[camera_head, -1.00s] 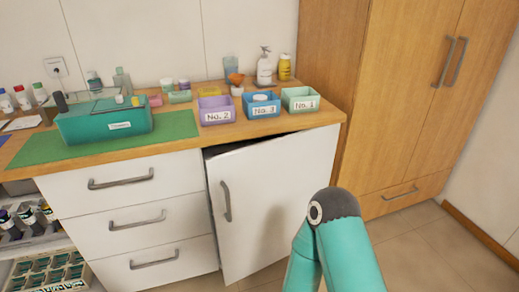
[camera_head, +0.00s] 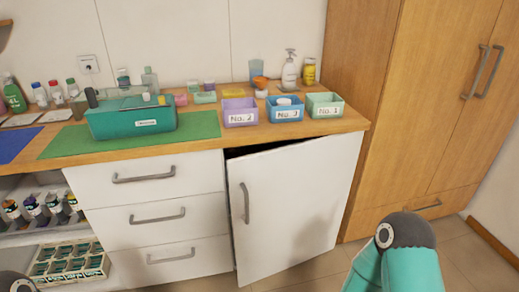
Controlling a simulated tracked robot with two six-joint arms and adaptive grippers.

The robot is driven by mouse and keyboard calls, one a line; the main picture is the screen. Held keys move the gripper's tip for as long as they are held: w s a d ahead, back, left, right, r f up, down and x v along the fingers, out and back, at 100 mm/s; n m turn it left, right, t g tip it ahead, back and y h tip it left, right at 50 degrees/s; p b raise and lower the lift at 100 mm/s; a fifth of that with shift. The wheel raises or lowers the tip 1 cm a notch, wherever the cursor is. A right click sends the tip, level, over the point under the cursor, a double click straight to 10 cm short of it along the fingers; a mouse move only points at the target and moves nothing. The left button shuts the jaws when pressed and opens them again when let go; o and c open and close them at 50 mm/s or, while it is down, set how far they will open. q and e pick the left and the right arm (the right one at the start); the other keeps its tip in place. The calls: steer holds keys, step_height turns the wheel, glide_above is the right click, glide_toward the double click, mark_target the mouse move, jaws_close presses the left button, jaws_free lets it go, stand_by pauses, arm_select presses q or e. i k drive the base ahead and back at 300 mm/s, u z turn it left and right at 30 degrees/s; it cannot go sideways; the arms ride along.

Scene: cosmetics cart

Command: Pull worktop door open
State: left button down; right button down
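The white worktop door (camera_head: 295,205) sits below the right part of the wooden worktop (camera_head: 345,122). It stands slightly ajar, with a dark gap along its top and left edge. Its grey vertical handle (camera_head: 245,203) is on the left side of the door. My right arm shows at the lower right, in front of and to the right of the door, but its gripper is outside the picture. Only a small dark piece of my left arm shows at the bottom left corner; its gripper is not visible.
White drawers (camera_head: 150,215) with grey handles are left of the door. A tall wooden wardrobe (camera_head: 410,110) stands close on the right. The worktop holds a teal box (camera_head: 130,120), purple (camera_head: 240,112), blue (camera_head: 285,109) and green (camera_head: 324,105) bins and bottles.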

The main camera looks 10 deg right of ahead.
mark_target(288, 203)
steer(key=u, duration=0.05)
steer(key=i, duration=1)
steer(key=z, duration=0.05)
